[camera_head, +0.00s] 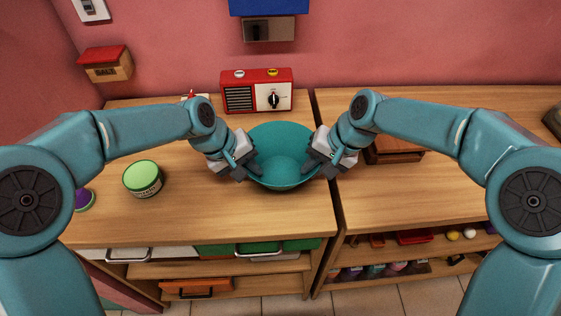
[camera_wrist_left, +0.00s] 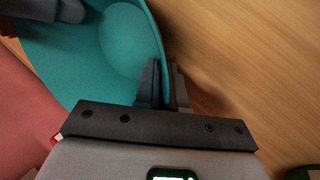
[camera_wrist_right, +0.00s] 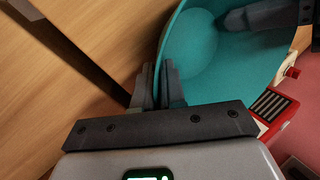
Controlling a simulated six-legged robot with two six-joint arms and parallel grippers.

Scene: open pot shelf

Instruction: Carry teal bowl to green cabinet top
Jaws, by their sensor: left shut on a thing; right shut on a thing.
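The teal bowl (camera_head: 280,148) is in the middle of the head view, between my two grippers, over the right part of the left wooden cabinet top (camera_head: 215,215). It looks upright and its inside looks empty. My left gripper (camera_head: 250,168) is shut on its left rim; the bowl (camera_wrist_left: 88,55) and the fingers (camera_wrist_left: 162,88) show in the left wrist view. My right gripper (camera_head: 314,163) is shut on the right rim; the bowl (camera_wrist_right: 205,55) and fingers (camera_wrist_right: 158,88) show in the right wrist view. I cannot tell whether the bowl touches the top.
A red and white radio (camera_head: 257,92) stands behind the bowl. A green-lidded tin (camera_head: 143,178) stands at the left. A brown box (camera_head: 394,150) sits on the right wooden top (camera_head: 450,105), behind my right arm. A narrow gap separates the two tops.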

